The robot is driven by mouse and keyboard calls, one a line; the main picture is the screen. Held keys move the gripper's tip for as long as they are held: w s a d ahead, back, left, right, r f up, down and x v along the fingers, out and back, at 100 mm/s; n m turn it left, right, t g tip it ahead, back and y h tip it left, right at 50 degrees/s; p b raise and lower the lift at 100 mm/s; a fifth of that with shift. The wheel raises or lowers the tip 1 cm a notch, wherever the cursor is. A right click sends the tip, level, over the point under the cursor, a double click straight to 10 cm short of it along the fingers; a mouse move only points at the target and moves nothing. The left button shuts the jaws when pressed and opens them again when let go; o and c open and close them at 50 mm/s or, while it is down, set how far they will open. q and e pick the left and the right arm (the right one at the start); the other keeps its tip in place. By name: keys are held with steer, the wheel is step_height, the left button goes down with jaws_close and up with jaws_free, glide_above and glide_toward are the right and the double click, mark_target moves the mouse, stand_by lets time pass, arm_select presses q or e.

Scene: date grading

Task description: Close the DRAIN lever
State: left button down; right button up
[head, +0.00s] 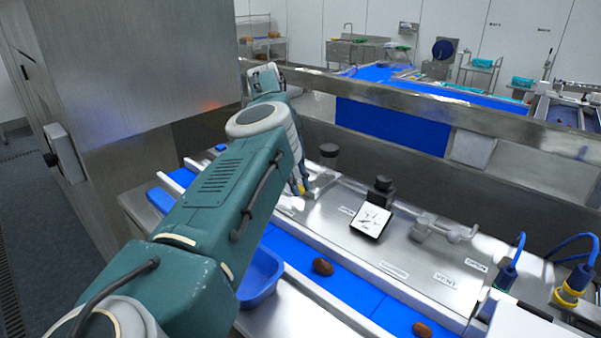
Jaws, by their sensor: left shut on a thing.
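My left arm crosses the view from the lower left, and its gripper (302,187) is at the left part of the steel panel (400,255). The gripper is partly hidden behind my forearm. It is shut on what appears to be the DRAIN lever, of which little shows; the lever's exact angle cannot be told. A small label (347,210) just right of the gripper is too small to read surely. A grey lever-like fitting (440,228) stands further right, above a VENT label (445,280). My right gripper is not in view.
Brown dates (322,266) lie on the blue belt (345,284) in front. A blue bowl (262,275) is beside my forearm. Blue cables with yellow connectors (570,289) are at the right. A steel rail runs behind.

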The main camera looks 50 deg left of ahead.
arm_select(q)
steer(key=shift+a+r+m+p, duration=0.2)
steer(key=shift+a+m+p, duration=0.2)
steer(key=shift+p, duration=0.3)
steer(key=c, duration=1.7)
jaws_free()
steer(key=shift+o, duration=0.8)
steer(key=shift+s+f, duration=0.1)
steer(key=shift+d, duration=0.1)
